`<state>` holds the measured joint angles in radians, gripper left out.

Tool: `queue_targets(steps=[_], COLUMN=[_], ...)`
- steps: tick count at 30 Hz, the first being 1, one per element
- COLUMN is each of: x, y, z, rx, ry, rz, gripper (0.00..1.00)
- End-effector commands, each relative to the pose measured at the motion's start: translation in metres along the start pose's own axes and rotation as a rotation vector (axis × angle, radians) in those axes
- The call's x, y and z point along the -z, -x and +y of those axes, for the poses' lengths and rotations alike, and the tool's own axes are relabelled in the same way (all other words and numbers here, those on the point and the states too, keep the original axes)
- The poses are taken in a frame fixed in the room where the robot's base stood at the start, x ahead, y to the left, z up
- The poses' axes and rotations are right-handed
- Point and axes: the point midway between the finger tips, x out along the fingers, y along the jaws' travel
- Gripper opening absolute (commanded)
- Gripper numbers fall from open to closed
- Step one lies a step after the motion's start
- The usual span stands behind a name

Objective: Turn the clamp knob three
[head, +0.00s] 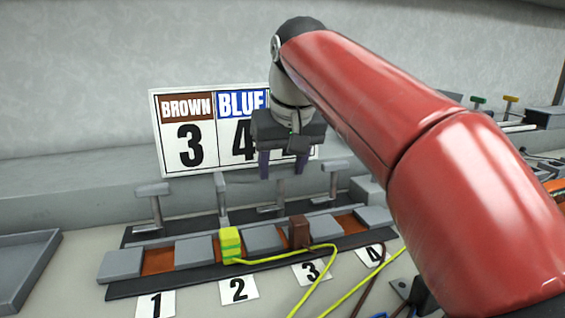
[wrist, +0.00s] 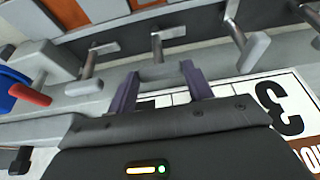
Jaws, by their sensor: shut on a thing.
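The third clamp knob (head: 282,188) stands behind the terminal block, in line with the number 3 card (head: 311,272). My gripper (head: 278,172) comes down on it from above. In the wrist view, my purple fingers (wrist: 160,82) are on either side of the knob's grey crossbar (wrist: 160,72) and shut on it. The brown connector (head: 299,232) sits in the block in front of this knob. In the head view, the knob's top is largely hidden by the gripper.
Neighbouring knobs stand close on both sides, knob two (head: 221,186) and knob four (head: 333,172). A yellow connector (head: 230,245) with a cable sits at position 2. A sign (head: 185,130) reading brown 3, blue 4 leans behind, partly covered by my arm. A grey tray (head: 22,268) is at left.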

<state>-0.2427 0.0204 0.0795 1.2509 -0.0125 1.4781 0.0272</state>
Motion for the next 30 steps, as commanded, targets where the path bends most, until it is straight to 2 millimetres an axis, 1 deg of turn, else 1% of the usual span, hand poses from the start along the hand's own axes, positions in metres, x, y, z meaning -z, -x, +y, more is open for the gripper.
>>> queue_targets(steps=[5, 11, 30], x=[0.0008, 0.0014, 0.0043], y=[0.0021, 0.0031, -0.0008], z=[0.0010, 0.0029, 0.0082], rx=[0.023, 0.075, 0.306], ry=[0.054, 0.178, 0.735], rz=[0.001, 0.000, 0.002], gripper=[0.28, 0.28, 0.28])
